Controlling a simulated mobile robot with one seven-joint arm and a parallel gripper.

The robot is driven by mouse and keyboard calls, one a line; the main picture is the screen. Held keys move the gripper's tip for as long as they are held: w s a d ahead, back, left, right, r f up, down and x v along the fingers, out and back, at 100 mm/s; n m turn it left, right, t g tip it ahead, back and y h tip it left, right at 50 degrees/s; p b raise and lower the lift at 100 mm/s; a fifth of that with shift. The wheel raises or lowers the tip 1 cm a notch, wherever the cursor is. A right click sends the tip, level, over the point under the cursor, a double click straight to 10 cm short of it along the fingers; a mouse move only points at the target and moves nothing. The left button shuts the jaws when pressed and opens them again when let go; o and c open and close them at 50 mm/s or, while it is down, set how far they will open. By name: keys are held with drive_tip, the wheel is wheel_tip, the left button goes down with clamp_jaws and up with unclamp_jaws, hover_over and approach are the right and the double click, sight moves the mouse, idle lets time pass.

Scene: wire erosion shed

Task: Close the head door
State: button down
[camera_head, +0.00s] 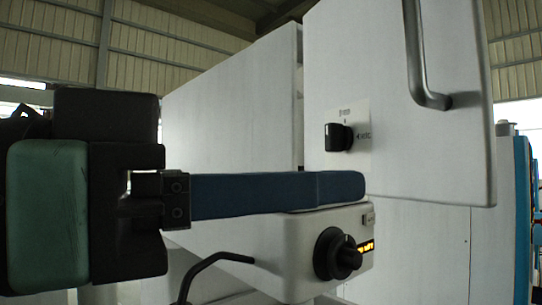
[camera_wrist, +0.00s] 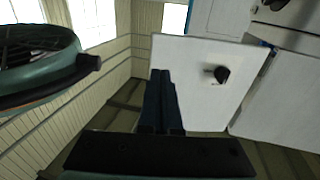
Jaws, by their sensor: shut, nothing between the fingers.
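The head door (camera_head: 395,140) is a white panel at the upper right of the head view, with a long grey bar handle (camera_head: 412,60) and a black knob (camera_head: 338,137) on its face. It stands out from the white machine body, so it looks open; how far is hard to tell. In the wrist view the white panel (camera_wrist: 195,60) with a black knob (camera_wrist: 221,74) fills the upper middle. My gripper (camera_head: 360,188) has its blue fingers shut and empty, pointing right, just below the knob in the picture. Its fingertips (camera_wrist: 160,76) overlap the panel's left part; contact cannot be told.
A white housing (camera_head: 285,245) with a black rotary knob (camera_head: 338,252) lies below my fingers. A bent black rod (camera_head: 215,258) is near its left side. A large white cabinet wall (camera_head: 235,115) stands behind. In the wrist view, open space lies left of the panel.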

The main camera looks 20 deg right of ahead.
drive_tip(key=g+p, duration=0.1)
drive_tip(key=p, duration=0.5)
approach(485, 181)
drive_tip(key=shift+m, duration=0.4)
drive_tip(key=d, duration=0.5)
drive_tip(key=shift+w+d+r, duration=0.2)
drive_tip(key=shift+d+r, duration=0.1)
drive_tip(key=shift+w+d+f, duration=0.15)
drive_tip(key=shift+d, duration=0.45)
drive_tip(key=shift+d, duration=0.15)
